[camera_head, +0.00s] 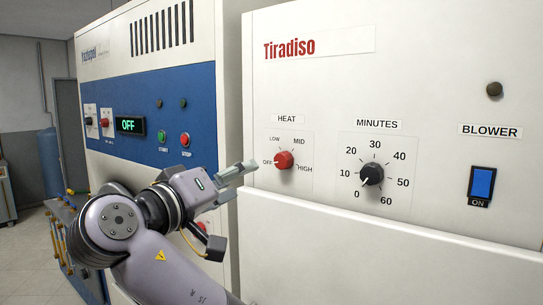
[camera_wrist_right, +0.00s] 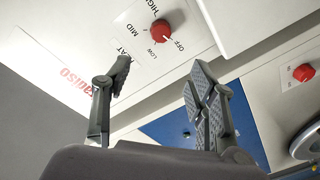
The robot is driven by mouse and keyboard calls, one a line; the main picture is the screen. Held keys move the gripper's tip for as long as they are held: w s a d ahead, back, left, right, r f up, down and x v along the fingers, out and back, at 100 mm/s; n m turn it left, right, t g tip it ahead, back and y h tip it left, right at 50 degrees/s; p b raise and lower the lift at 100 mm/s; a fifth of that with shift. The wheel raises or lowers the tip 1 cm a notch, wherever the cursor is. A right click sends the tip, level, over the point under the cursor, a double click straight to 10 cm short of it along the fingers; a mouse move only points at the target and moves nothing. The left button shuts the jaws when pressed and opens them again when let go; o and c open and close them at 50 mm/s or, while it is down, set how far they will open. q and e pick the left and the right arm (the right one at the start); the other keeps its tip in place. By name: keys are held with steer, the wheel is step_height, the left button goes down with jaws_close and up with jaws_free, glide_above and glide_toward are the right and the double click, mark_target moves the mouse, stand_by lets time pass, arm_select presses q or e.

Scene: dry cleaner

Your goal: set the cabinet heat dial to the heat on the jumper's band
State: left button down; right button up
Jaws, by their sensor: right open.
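The red heat dial (camera_head: 284,160) is on the white Tiradiso cabinet (camera_head: 400,100), with OFF, LOW, MID and HIGH printed around it. Its white mark points toward OFF. In the right wrist view the dial (camera_wrist_right: 160,30) shows beyond the fingers, near the top. My right gripper (camera_head: 240,172) is just left of the dial in the head view, apart from it. Its two fingers (camera_wrist_right: 160,72) are spread with nothing between them. My left gripper is not in view. The jumper and its band are not in view.
A black minutes dial (camera_head: 372,174) sits right of the heat dial, its mark near 0. A blue blower switch (camera_head: 482,183) labelled ON is farther right. A blue-panelled machine (camera_head: 170,90) with small knobs and an OFF display (camera_head: 130,126) stands at left. The cabinet's lower front juts out below the dials.

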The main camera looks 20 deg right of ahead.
mark_target(280, 161)
steer(key=p+x, duration=0.7)
steer(key=x, duration=0.8)
steer(key=shift+w+d+f, duration=0.1)
steer(key=shift+w+d, duration=0.1)
steer(key=shift+w, duration=0.15)
